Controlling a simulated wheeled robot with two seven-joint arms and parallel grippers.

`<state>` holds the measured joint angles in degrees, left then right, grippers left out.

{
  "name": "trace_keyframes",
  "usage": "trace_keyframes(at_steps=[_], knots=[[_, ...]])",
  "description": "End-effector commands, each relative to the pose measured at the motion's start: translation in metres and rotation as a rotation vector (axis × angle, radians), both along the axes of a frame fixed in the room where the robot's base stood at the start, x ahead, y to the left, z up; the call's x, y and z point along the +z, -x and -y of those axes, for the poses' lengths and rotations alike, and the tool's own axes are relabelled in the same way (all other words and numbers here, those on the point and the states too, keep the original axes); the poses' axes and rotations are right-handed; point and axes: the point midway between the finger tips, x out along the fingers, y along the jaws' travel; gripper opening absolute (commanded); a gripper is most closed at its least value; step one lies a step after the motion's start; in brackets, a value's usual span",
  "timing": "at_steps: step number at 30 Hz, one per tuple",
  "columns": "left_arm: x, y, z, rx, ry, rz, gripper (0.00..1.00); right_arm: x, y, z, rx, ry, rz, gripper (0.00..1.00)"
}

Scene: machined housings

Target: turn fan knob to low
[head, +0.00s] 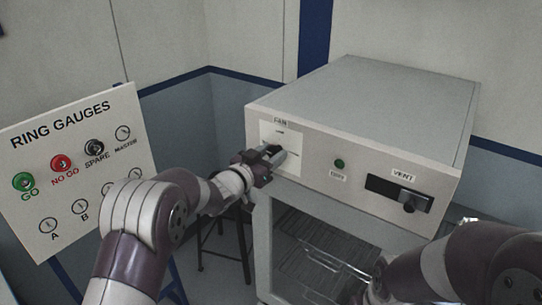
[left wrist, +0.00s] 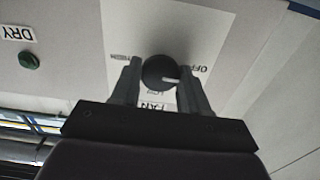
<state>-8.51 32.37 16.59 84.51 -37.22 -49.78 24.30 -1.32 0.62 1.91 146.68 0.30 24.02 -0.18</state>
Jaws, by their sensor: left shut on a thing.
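The round black fan knob (left wrist: 157,73) is on a white plate on the front panel of the grey machine (head: 370,90). Its white pointer mark points right in the left wrist view, close to the OFF label (left wrist: 190,69). The LOW label (left wrist: 158,92) is just below the knob there, and the other speed label is at upper left. My left gripper (left wrist: 160,80) is shut on the knob, one finger on each side. In the head view, my left gripper (head: 274,153) covers most of the knob. My right arm is at the lower right; its gripper's jaws are not clearly visible.
A green DRY button (head: 339,163) and a VENT slider (head: 408,207) are to the right on the same panel. Below is an open compartment with a wire rack (head: 335,245). A RING GAUGES board (head: 75,165) stands at left. A dark stool (head: 225,240) is behind my left arm.

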Motion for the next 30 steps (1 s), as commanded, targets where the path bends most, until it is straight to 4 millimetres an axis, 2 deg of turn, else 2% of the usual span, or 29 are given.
trace_keyframes(at_steps=[8,15,30], knots=[[-0.004,0.000,0.000,0.000,-0.127,0.105,0.14,-0.037,0.000,0.000,0.000,0.000,0.000,0.51],[-0.004,0.001,0.001,0.001,-0.306,0.237,0.14,-0.073,0.000,0.000,0.000,0.000,0.000,0.51],[-0.003,0.002,0.003,0.000,-0.693,0.515,0.14,-0.130,0.000,0.000,0.000,0.000,0.000,0.51]])
